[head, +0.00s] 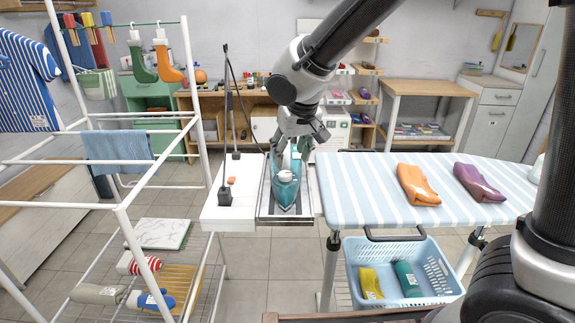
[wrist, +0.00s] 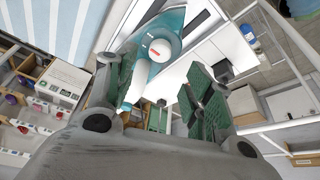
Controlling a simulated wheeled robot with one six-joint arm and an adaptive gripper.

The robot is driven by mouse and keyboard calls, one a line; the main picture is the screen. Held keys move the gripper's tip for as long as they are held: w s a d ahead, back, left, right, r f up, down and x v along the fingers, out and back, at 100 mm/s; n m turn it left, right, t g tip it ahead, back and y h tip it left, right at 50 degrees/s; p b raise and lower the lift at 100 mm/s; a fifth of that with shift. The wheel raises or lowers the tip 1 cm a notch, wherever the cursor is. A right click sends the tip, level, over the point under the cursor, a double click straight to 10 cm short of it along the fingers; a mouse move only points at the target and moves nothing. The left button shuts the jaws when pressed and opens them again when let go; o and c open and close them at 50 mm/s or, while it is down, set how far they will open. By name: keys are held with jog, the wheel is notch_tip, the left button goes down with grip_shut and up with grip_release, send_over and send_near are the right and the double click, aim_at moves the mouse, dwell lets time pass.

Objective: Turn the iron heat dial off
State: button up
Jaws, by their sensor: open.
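The teal iron (head: 286,192) sits in a metal-rimmed tray at the end of the ironing board. Its round white heat dial (head: 285,175) is on top. In the wrist view the dial (wrist: 160,50) is clear to see, with a red mark across it. My gripper (head: 299,143) is above the rear of the iron, pointing down. In the wrist view its green-padded fingers (wrist: 155,100) are spread apart with nothing gripped. The iron's teal and white rear part shows between them; the dial lies beyond the fingertips. I cannot tell whether a finger touches the iron.
A striped ironing board (head: 370,185) on the right bears an orange folded garment (head: 417,184) and a purple one (head: 478,183). A white side shelf (head: 232,212) with a black stand (head: 225,196) is just left of the iron. A white drying rack (head: 125,215) stands further left.

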jog(key=v, duration=0.4)
jog(key=shift+s+r, duration=0.1)
jog(key=shift+r, duration=0.1)
